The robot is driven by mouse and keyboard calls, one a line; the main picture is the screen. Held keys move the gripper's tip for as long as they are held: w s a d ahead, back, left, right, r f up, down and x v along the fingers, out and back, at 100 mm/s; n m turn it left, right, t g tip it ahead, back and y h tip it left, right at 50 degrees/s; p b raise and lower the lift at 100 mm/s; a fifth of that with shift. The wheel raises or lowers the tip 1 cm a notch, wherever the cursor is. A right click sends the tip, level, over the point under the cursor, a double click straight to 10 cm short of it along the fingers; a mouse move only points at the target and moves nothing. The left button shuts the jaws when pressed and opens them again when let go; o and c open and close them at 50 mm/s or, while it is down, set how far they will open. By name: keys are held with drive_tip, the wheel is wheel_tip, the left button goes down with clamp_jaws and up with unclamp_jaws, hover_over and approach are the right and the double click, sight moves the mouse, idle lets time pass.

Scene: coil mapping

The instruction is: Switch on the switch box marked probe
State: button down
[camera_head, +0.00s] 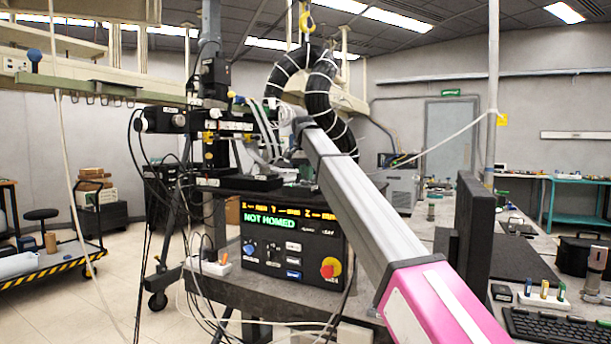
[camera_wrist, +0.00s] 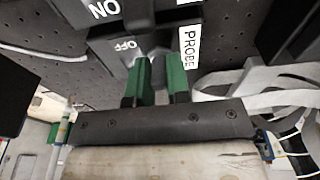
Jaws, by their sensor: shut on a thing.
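The dark switch box (camera_wrist: 108,50) is close up at the top of the wrist view, on a dark perforated plate. A white label reading PROBE stands on its right, and white OFF and ON lettering shows to the left, OFF nearer my gripper. My gripper (camera_wrist: 160,64) has green fingertips that reach the box beside the PROBE label. They are shut on a small grey part, seemingly the switch's lever, mostly hidden between them. I cannot tell its position clearly. In the head view my arm reaches up toward the dark stage assembly; the switch box is not distinguishable there.
A control panel (camera_head: 290,240) reading NOT HOMED, with a red and yellow knob (camera_head: 331,268), stands below my arm. A thick black hose (camera_head: 318,90) loops behind my arm's end. Thin cables hang left. A dark monitor (camera_head: 470,232) and keyboard (camera_head: 550,327) are at right.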

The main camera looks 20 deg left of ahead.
drive_tip(key=shift+w+g, duration=0.2)
drive_tip(key=shift+g, duration=0.5)
drive_tip(key=c, duration=1.1)
unclamp_jaws()
